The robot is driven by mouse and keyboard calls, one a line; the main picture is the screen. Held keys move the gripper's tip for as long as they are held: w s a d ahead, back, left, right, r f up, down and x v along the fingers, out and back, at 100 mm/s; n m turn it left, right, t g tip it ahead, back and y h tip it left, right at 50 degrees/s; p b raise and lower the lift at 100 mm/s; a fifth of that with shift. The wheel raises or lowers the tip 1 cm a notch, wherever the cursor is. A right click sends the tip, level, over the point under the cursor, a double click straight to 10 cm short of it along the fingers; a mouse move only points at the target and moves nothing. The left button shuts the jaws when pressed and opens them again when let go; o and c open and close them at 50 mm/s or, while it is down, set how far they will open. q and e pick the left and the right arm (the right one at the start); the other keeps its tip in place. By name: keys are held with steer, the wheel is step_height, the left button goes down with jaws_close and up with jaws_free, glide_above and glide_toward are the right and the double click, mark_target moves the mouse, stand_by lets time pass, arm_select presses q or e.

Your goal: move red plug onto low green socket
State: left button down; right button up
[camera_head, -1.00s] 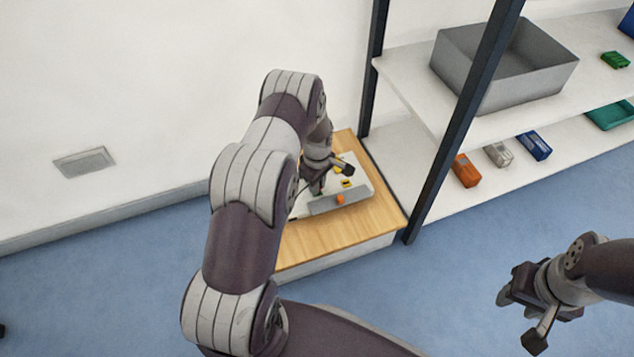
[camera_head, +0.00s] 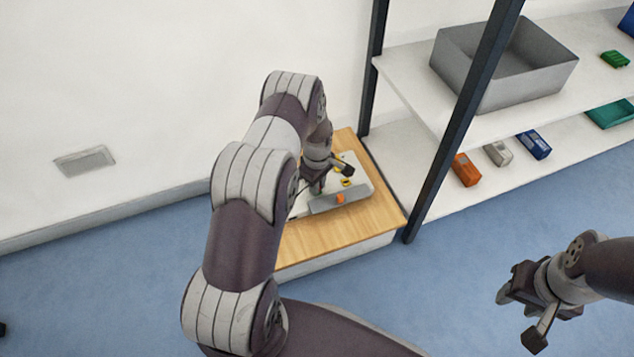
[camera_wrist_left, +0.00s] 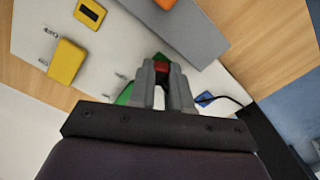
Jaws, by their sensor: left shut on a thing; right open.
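My left gripper (camera_wrist_left: 162,85) is shut on the red plug (camera_wrist_left: 161,66), whose red part shows between the fingertips in the left wrist view. A green block (camera_wrist_left: 126,94), possibly the low green socket, lies just left of the fingers and is partly hidden by them. The gripper is over the white panel (camera_wrist_left: 130,33); whether the plug touches anything below cannot be told. In the head view my left gripper (camera_head: 318,186) is mostly hidden by my own arm. My right gripper (camera_head: 515,288) is open and empty, over the floor at the right.
The panel lies on a wooden top (camera_head: 325,240). Yellow blocks (camera_wrist_left: 66,62), a grey bar (camera_wrist_left: 180,25) and a blue piece (camera_wrist_left: 204,98) with a dark cable are near the left gripper. At right, a shelf post (camera_head: 465,125) rises beside shelves with a grey bin (camera_head: 475,85).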

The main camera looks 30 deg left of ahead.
arm_select(q)
steer(key=c, duration=0.5)
jaws_free()
steer(key=shift+s, duration=0.1)
steer(key=shift+r+p, duration=0.25)
steer(key=shift+p, duration=0.15)
step_height(320, 180, up, 7)
steer(key=p, duration=0.5)
steer(key=shift+f+p, duration=0.2)
steer(key=shift+p, duration=0.1)
steer(key=shift+f, duration=0.1)
